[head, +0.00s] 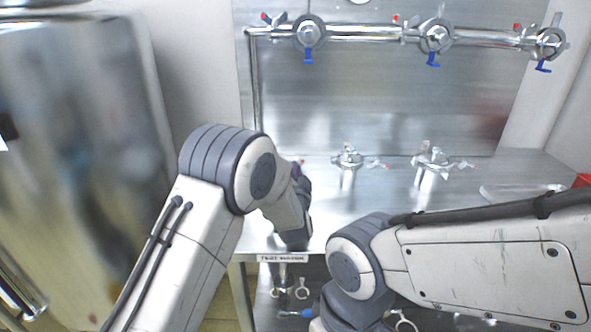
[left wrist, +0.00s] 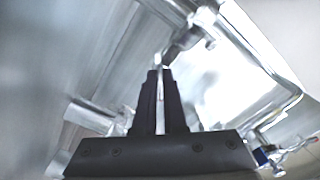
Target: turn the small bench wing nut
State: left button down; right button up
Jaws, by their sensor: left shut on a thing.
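In the left wrist view my left gripper (left wrist: 160,76) is shut, its two dark fingers close together around a thin, pale metal piece. This looks like a wing of the small bench wing nut (left wrist: 160,92); most of it is hidden between the fingers. Blurred metal fittings stand just beyond the fingertips. In the head view my left arm reaches over the bench's left part, and its own links hide the gripper and the nut. My right arm crosses the lower right of the head view; its gripper does not show.
Two bench fittings with wing handles (head: 347,160) (head: 430,162) stand right of my left arm. A horizontal pipe (head: 375,33) with several clamps and blue handles runs along the back. A clear tray (head: 520,191) lies at the right. A tall metal cabinet (head: 80,130) stands at the left.

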pick_arm(q)
jog(key=m+p, duration=0.1)
jog(key=m, duration=0.3)
jog(key=shift+m+p, duration=0.7)
jog(key=shift+m, duration=1)
jog(key=c, duration=1)
grip_release()
jog(key=s+b, duration=0.1)
jog(key=s, duration=0.9)
jog(key=shift+s, duration=0.25)
